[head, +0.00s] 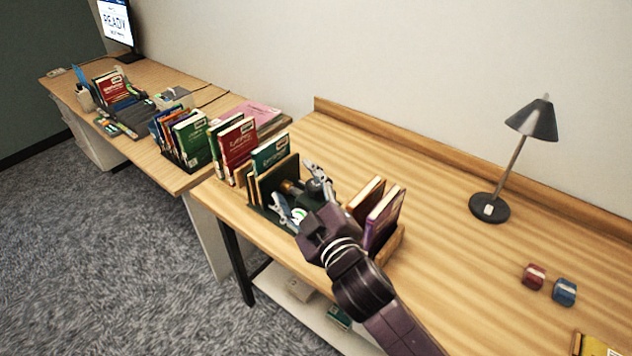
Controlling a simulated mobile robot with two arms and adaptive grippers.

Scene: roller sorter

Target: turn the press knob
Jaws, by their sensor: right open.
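A small brown knob (290,187) shows on a dark press-like stand (265,190) between the books on the near wooden desk. My right gripper (300,191) is open, its two grey fingers spread on either side of the knob area. I cannot tell whether a finger touches the knob. The wrist and forearm come in from the lower right and hide part of the stand. A small round white and green piece (298,214) shows between the fingers. My left gripper is out of view.
Teal and red books (237,141) stand left of the stand; a purple book (382,219) stands close to my right wrist. A black lamp (489,208) and red and blue rollers (534,277) are at the right. The desk's middle is clear.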

